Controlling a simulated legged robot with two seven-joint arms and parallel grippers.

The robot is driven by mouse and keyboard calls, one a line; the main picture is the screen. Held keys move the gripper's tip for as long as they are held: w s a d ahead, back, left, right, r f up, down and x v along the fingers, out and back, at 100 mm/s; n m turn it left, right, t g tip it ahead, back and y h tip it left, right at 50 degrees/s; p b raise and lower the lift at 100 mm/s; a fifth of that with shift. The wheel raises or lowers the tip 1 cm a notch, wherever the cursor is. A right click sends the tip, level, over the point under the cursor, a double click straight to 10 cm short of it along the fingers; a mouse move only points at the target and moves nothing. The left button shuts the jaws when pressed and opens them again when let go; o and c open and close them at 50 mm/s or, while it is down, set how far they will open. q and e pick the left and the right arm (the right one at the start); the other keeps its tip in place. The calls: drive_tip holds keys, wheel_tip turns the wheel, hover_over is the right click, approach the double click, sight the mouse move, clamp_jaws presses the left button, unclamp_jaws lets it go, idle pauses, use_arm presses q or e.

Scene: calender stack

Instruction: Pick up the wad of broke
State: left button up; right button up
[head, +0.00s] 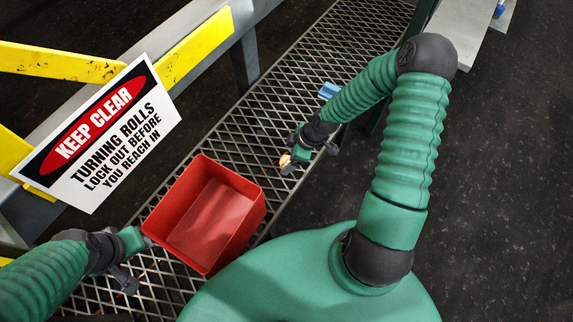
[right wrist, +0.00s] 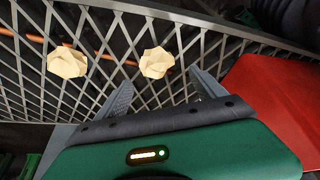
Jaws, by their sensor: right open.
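Two pale, crumpled wads of broke lie on the metal grating in the right wrist view: one wad (right wrist: 157,62) is just past and between my fingertips, the other wad (right wrist: 67,62) is to the left, outside the jaws. In the head view a small pale wad (head: 285,160) shows at the tip of my right gripper (head: 290,160); I cannot tell which of the two it is. My right gripper (right wrist: 160,82) is open, with nothing between its fingers. My left gripper (head: 136,258) is at the red bin's left side; its jaw state is unclear.
An empty-looking red bin (head: 192,225) stands on the grating (head: 262,112) between my grippers. A keep-clear sign (head: 100,135) and yellow rails (head: 195,48) are at the left. A blue object (head: 328,91) lies beyond my right gripper. Dark floor (head: 500,180) is at the right.

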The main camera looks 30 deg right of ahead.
sight(287, 161)
drive_tip(key=x, duration=0.1)
drive_tip(key=b+x, duration=0.1)
drive_tip(key=x, duration=0.2)
drive_tip(key=shift+s+d+f+b, duration=0.25)
drive_tip(key=shift+f+b, duration=0.1)
drive_tip(key=shift+f, duration=0.05)
drive_tip(key=shift+w+f, duration=0.1)
drive_tip(key=shift+f, duration=0.05)
drive_tip(key=shift+c, duration=0.4)
drive_tip(key=shift+c, duration=1.1)
drive_tip(key=c, duration=1.1)
drive_tip(key=shift+c, duration=0.2)
drive_tip(key=shift+r, duration=0.25)
